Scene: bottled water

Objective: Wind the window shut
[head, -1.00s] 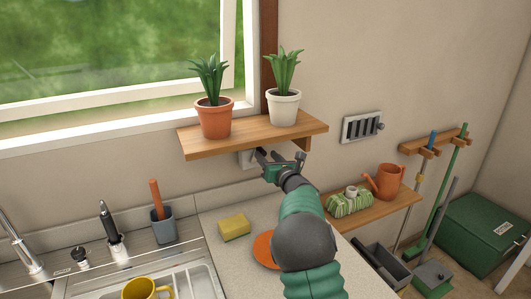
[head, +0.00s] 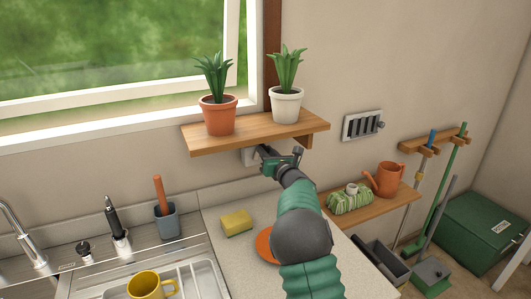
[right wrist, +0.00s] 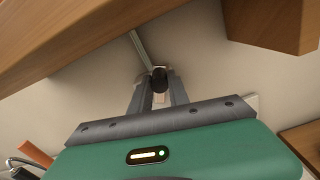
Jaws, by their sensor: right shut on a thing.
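The window (head: 110,92) is at the upper left in the head view. Its white sash stands ajar, apart from the frame, with greenery behind it. The winder (head: 249,157) is on the wall under the wooden shelf, partly hidden by the shelf and my gripper. In the right wrist view its thin crank arm (right wrist: 140,48) runs down to a dark knob (right wrist: 159,78). My right gripper (head: 268,153) is under the shelf, shut on the knob, with a finger (right wrist: 136,98) on either side of it. My left gripper is not in view.
The shelf (head: 225,137) is close above my right gripper and bears a terracotta pot (head: 218,118) and a white pot (head: 285,105). Below lie a yellow sponge (head: 237,222) and an orange disc (head: 264,247) on the counter. A lower shelf (head: 385,208) is at the right.

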